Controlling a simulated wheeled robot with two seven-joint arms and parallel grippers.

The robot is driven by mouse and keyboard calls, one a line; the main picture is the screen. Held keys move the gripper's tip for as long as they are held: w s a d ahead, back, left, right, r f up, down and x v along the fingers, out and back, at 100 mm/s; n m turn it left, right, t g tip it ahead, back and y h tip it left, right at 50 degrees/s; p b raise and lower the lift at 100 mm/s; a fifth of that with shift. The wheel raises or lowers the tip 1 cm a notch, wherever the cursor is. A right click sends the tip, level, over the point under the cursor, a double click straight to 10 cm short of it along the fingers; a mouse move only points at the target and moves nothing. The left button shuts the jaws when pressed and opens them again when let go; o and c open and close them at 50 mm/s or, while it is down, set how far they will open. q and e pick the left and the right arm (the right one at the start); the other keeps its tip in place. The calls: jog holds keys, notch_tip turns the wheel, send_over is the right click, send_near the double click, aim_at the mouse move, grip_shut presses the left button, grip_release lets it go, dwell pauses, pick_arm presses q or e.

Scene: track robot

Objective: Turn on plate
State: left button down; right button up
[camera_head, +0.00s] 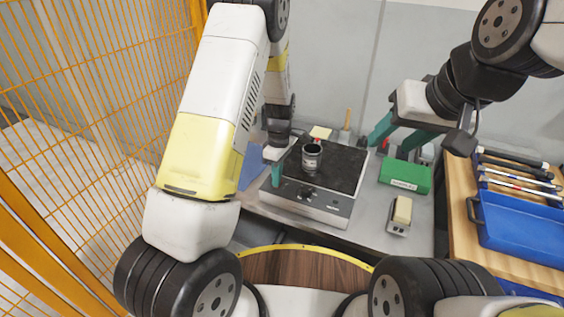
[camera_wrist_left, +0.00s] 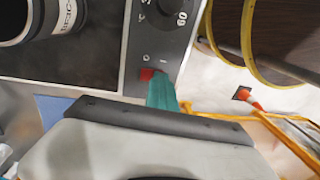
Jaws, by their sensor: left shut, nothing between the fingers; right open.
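The plate (camera_head: 340,166) is a flat appliance with a black top and a light grey front panel with a dark dial. In the left wrist view its panel (camera_wrist_left: 133,30) shows the dial (camera_wrist_left: 163,12) and a red switch (camera_wrist_left: 147,74) beside the marks O and I. My left gripper (camera_head: 277,178) is shut and empty at the panel's left end. In the wrist view its teal fingertips (camera_wrist_left: 162,80) are right by the switch, partly covering it; contact cannot be told.
A dark can with a pale label (camera_head: 311,158) stands on the plate. Right of it are a green box (camera_head: 405,176) and a yellow-topped block (camera_head: 402,211). A blue tray (camera_head: 520,225) lies on the wooden surface further right. An orange mesh fence (camera_head: 90,100) is at left.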

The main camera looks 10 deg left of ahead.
pick_arm(q)
jog(key=shift+f, duration=0.1)
jog(key=shift+w+d, duration=0.3)
jog(key=shift+w, duration=0.45)
jog(key=shift+r, duration=0.2)
